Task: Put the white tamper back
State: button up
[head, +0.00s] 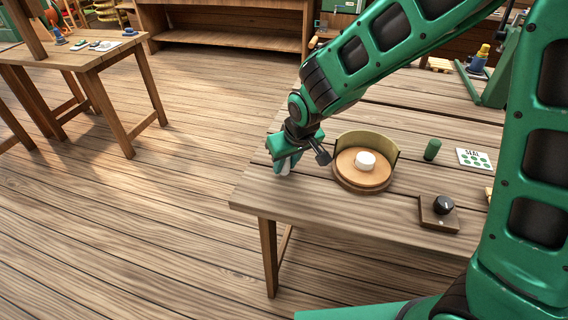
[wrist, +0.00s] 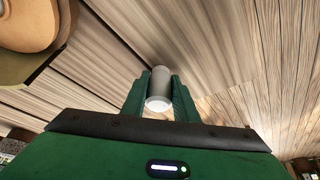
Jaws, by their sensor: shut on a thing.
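My gripper (head: 284,163) is at the left part of the near wooden table, left of the round stand. It is shut on the white tamper, a pale cylinder (wrist: 159,88) between its two green fingers in the wrist view. In the head view only a small white part of the tamper (head: 285,171) shows below the gripper; the rest is hidden. I cannot tell whether its lower end touches the table. No marked place for the tamper is clearly visible.
The round stand (head: 349,184) has a curved tan guard behind it and a white puck (head: 365,160) on top. Right of it are a green cylinder (head: 432,149), a SEAL card (head: 474,158) and a knob block (head: 438,213). Another table (head: 95,62) stands far left.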

jog(key=shift+f, duration=0.15)
jog(key=o, duration=1.1)
jog(key=shift+f, duration=0.1)
jog(key=shift+o, duration=0.2)
jog(key=v, duration=1.2)
jog(key=shift+d, duration=0.1)
